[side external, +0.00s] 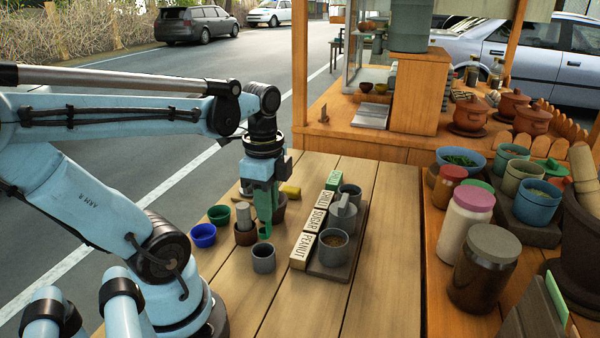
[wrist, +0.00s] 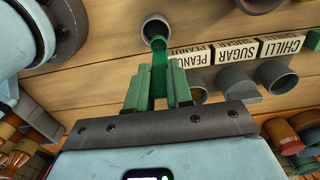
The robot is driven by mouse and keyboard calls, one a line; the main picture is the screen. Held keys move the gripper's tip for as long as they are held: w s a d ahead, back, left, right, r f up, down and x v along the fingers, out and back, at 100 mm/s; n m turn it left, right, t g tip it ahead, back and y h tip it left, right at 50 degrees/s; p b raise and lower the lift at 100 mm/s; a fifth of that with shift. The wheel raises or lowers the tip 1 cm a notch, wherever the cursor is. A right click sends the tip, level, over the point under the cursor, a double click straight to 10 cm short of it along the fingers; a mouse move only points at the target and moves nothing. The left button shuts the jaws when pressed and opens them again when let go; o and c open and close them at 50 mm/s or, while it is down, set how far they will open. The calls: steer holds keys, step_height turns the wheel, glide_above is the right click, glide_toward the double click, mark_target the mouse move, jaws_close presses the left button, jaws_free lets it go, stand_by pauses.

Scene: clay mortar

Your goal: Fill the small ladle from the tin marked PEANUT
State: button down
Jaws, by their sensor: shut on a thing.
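My gripper (side external: 265,222) is shut on a green ladle (wrist: 159,68), which hangs down from the fingers (wrist: 157,88). The ladle's lower end overlaps the rim of a loose grey cup (wrist: 151,24) in the wrist view. In the side view the ladle (side external: 264,235) ends close to that cup (side external: 263,262); I cannot tell whether it is inside. The ladle's bowl contents cannot be seen. The PEANUT label block (side external: 299,252) stands left of an open grey tin (side external: 328,257) with brown contents. In the wrist view this tin (wrist: 200,95) is partly hidden by my gripper.
The front planks are clear.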

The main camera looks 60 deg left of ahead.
steer(key=w+d+r, duration=0.3)
steer(key=w, duration=0.3)
steer(key=w+d+r, duration=0.2)
steer(key=w, duration=0.4)
steer(key=shift+w+d+f, duration=0.15)
steer(key=shift+f, duration=2)
steer(key=shift+w+d+f, duration=0.15)
steer(key=shift+f, duration=2)
steer(key=shift+f, duration=0.4)
steer(key=shift+r, duration=0.1)
step_height(320, 180, up, 6)
steer(key=shift+r, duration=0.2)
